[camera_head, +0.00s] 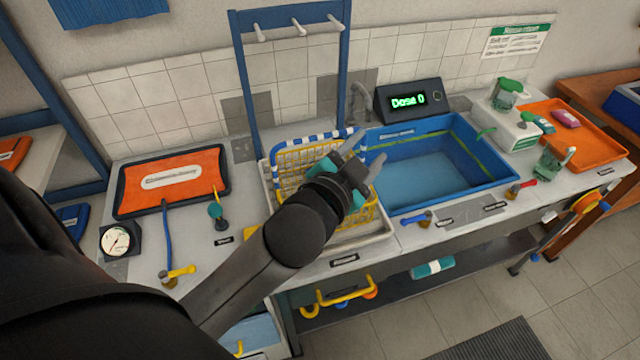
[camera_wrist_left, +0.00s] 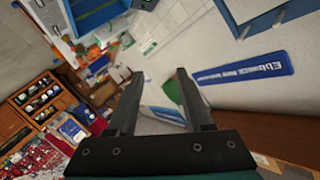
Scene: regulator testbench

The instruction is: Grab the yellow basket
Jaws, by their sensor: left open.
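The yellow wire basket (camera_head: 292,168) stands in a pale tray (camera_head: 385,230) on the counter in the head view. Its top rim or handle is striped blue and white. My left gripper (camera_head: 366,160) is in front of and above the basket's right side, and my arm hides part of the basket. Its two fingers are spread apart with nothing between them. The left wrist view shows the open left fingers (camera_wrist_left: 160,106) against the room, and I cannot make out the basket there. My right gripper does not show.
A blue basin (camera_head: 480,133) sits right of the basket, with a display box (camera_head: 408,100) behind it. A blue rack frame (camera_head: 240,75) with pegs rises behind the basket. An orange panel (camera_head: 172,182) and a gauge (camera_head: 117,241) lie left. An orange tray (camera_head: 590,150) is far right.

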